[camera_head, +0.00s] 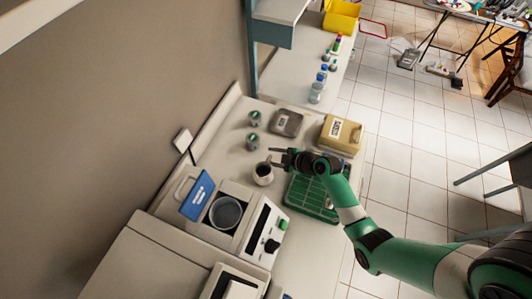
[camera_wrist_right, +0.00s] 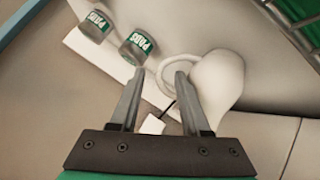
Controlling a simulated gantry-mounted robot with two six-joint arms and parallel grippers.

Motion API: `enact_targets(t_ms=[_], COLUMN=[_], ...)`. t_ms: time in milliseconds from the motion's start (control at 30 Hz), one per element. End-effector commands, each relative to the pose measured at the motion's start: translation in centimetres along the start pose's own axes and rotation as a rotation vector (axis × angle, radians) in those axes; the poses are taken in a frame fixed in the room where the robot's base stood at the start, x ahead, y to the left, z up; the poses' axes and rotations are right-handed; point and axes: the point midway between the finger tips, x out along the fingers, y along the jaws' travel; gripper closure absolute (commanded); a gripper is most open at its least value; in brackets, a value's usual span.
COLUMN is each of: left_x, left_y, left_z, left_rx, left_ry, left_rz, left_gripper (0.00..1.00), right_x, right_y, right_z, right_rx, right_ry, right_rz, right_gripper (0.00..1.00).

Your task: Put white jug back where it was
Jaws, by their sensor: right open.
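The white jug (camera_head: 263,174) stands on the pale counter, left of the green rack. In the right wrist view the jug (camera_wrist_right: 222,82) is at the right, with a rounded light shape beside its body that I take for its rim or handle. My right gripper (camera_head: 273,157) is open and empty beside the jug's upper end. In the wrist view its fingers (camera_wrist_right: 160,75) are spread, and the right finger overlaps the jug's image. I cannot tell whether that finger touches it. My left gripper is out of view.
The green rack (camera_head: 310,196) lies right under my arm. A machine with a round basin (camera_head: 225,213) and blue lid (camera_head: 197,195) is in front.

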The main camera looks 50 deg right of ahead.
Motion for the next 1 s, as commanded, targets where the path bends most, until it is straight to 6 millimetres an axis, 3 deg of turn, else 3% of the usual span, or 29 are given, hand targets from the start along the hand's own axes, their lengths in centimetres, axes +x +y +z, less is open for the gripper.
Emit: enact_targets(t_ms=[100, 300, 1000], left_x=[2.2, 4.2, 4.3], left_y=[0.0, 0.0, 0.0], left_z=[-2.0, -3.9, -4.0], left_rx=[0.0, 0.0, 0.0], left_ry=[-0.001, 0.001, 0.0], left_rz=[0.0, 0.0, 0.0], left_gripper=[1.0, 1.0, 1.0], right_x=[-3.9, -6.8, -7.3], right_y=[0.5, 0.3, 0.0], right_z=[-0.6, -0.4, 0.0], right_rx=[0.004, 0.003, 0.0], right_ry=[-0.003, -0.002, 0.0], right_rz=[0.0, -0.001, 0.0], right_gripper=[0.53, 0.53, 0.53])
